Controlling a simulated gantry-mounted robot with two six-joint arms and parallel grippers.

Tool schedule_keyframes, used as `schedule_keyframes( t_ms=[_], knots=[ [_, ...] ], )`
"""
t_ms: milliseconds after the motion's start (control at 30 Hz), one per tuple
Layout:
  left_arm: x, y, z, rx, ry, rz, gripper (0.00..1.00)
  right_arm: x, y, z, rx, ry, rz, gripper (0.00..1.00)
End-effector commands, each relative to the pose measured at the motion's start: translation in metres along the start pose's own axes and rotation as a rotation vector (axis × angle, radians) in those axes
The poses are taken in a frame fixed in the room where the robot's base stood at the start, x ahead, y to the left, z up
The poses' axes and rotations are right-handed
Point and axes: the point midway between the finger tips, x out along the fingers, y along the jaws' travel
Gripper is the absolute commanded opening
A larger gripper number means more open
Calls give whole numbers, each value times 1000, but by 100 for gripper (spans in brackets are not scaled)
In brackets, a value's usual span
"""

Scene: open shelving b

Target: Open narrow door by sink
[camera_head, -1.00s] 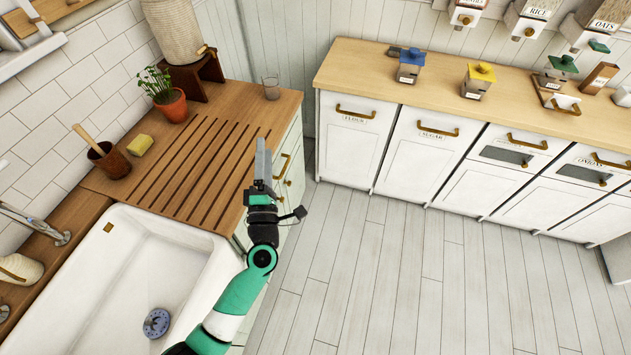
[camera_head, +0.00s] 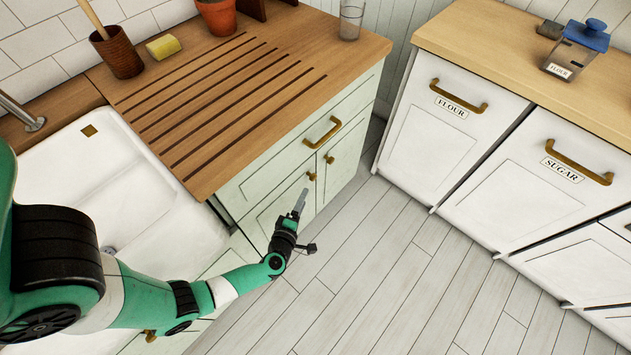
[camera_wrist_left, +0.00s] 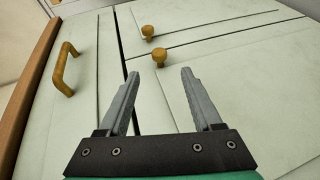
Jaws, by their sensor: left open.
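Two pale doors sit side by side under the drawer beside the sink, both shut. The right door (camera_head: 346,166) looks the narrower and has a round brass knob (camera_head: 329,159). The left door (camera_head: 268,217), nearer the sink, has its own knob (camera_head: 311,176). My left gripper (camera_head: 301,195) is open and empty in front of the left door, just below the knobs. In the left wrist view, the left door's knob (camera_wrist_left: 160,58) lies just beyond and between the fingertips (camera_wrist_left: 158,70), apparently untouched. The right door's knob (camera_wrist_left: 148,32) is farther up. My right gripper is out of view.
The drawer above has a brass handle (camera_head: 322,132). A wooden grooved counter (camera_head: 225,100) overhangs it, with a glass (camera_head: 351,20) at its edge. The white sink (camera_head: 135,200) is at left. White cabinets (camera_head: 450,130) stand at right, with clear floor (camera_head: 400,270) between.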

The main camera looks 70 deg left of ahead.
Motion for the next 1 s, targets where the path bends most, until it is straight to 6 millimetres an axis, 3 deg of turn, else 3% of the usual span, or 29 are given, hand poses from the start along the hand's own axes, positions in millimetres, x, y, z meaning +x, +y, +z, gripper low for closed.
schedule_keyframes(
  t_ms=[167, 600, 767, 1000],
  knots=[
    [12, 0, 0, -3, 3, 2, 66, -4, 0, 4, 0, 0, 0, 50],
    [102, -2, 0, -1, 2, 2, 66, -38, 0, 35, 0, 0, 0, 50],
    [115, 1, 0, -1, 0, 1, 66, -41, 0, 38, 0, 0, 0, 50],
    [116, 3, 0, 0, -1, 1, 66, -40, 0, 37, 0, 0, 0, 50]
  ],
)
